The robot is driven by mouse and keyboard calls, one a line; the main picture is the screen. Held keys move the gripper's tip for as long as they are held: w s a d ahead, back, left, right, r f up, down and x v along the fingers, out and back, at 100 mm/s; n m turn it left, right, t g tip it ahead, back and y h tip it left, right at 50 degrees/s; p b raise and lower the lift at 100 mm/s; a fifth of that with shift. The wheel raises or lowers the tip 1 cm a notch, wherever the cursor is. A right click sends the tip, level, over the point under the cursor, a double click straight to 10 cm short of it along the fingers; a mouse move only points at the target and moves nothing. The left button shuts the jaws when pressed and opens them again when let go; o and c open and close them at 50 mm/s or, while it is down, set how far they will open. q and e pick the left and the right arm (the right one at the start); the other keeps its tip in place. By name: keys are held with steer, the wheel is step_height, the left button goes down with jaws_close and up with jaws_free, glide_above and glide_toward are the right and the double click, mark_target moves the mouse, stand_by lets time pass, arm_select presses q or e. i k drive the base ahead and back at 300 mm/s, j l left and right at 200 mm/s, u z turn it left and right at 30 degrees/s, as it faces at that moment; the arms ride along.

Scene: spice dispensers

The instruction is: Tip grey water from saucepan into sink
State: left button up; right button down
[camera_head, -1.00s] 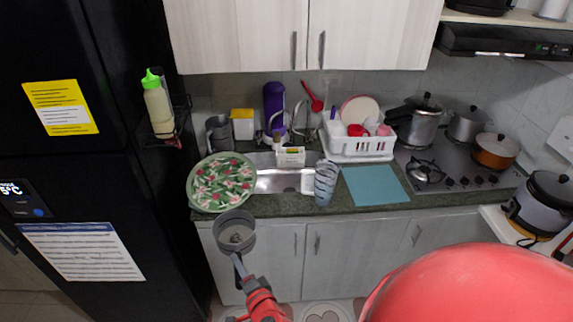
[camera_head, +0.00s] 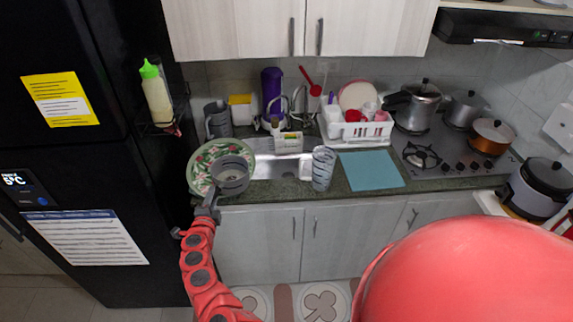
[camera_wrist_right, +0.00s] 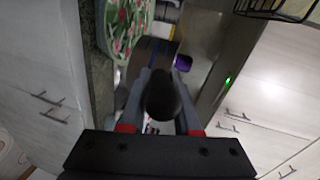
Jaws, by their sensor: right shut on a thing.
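The grey saucepan (camera_head: 232,187) is held by its handle in front of the counter, left of the sink, and overlaps the flowered tray in the head view. It looks roughly level; its contents cannot be made out. My right gripper (camera_head: 209,207) is shut on the handle. In the right wrist view a dark rounded part, apparently the handle (camera_wrist_right: 163,96), sits between the two fingers. The steel sink (camera_head: 262,171) lies to the right of the saucepan, with a tap behind it. My left gripper is not in view.
A round green flowered tray (camera_head: 203,157) stands at the sink's left. A patterned cup (camera_head: 322,168) stands at the sink's front right. A sponge holder (camera_head: 288,141) is at its back edge. A white dish rack (camera_head: 355,133) and blue mat (camera_head: 370,170) are further right. The black fridge (camera_head: 85,150) is close on the left.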

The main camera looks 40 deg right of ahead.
mark_target(270, 165)
steer(key=i+l, duration=0.75)
steer(key=l, duration=0.25)
